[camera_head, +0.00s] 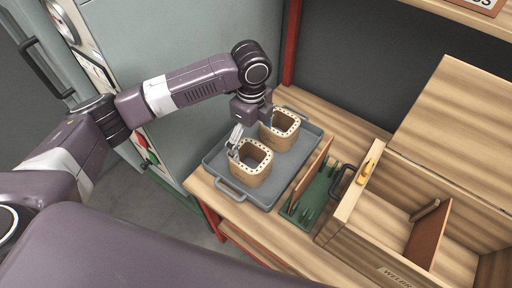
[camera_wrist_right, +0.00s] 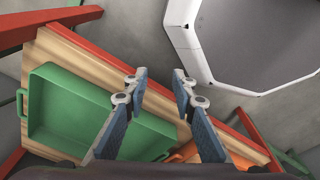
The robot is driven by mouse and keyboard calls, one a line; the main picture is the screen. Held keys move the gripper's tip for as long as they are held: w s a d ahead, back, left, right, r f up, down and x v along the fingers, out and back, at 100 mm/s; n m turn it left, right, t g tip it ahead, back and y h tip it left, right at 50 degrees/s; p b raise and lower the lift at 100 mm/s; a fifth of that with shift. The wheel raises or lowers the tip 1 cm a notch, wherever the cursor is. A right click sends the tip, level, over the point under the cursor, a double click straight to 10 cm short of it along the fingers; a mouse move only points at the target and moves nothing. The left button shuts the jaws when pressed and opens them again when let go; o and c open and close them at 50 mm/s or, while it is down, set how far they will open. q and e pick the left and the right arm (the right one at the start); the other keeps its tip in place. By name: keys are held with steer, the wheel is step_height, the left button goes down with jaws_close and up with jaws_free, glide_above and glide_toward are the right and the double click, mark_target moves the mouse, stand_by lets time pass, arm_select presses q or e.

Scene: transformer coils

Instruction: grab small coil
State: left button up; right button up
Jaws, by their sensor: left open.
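Two tan, hollow square coils with dotted rims stand upright on a grey tray (camera_head: 224,183) in the head view. The nearer coil (camera_head: 252,172) is at the front left, the farther coil (camera_head: 281,133) behind it to the right. I cannot tell for sure which is the smaller. My left gripper (camera_head: 247,139) is open over the tray. One silver finger shows beside the nearer coil's back left rim; contact cannot be told. Its other finger is mostly hidden. My right gripper (camera_wrist_right: 161,78) is open and empty in the right wrist view.
Right of the tray, a green pegged rack (camera_head: 309,201) and an open wooden box (camera_head: 365,228) stand on the wooden bench. A grey cabinet (camera_head: 185,55) is on the left. In the right wrist view, a green tray (camera_wrist_right: 75,120) lies on a red-edged wooden surface.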

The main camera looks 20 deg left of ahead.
mark_target(251, 156)
arm_select(q)
steer(key=f, duration=0.2)
steer(key=f+p, duration=0.1)
steer(key=f, duration=0.1)
steer(key=s+f+p, duration=0.1)
steer(key=f, duration=0.1)
steer(key=shift+s+a+f, duration=0.1)
steer(key=shift+a+f, duration=0.05)
steer(key=shift+f, duration=0.15)
steer(key=shift+s+f, duration=0.1)
steer(key=c, duration=1.7)
steer(key=shift+c, duration=0.5)
arm_select(e)
steer(key=shift+s+r, duration=0.35)
steer(key=shift+s, duration=0.35)
steer(key=shift+s+r, duration=0.3)
steer(key=shift+s, duration=0.45)
steer(key=shift+s+r, duration=0.35)
steer(key=shift+s, duration=0.35)
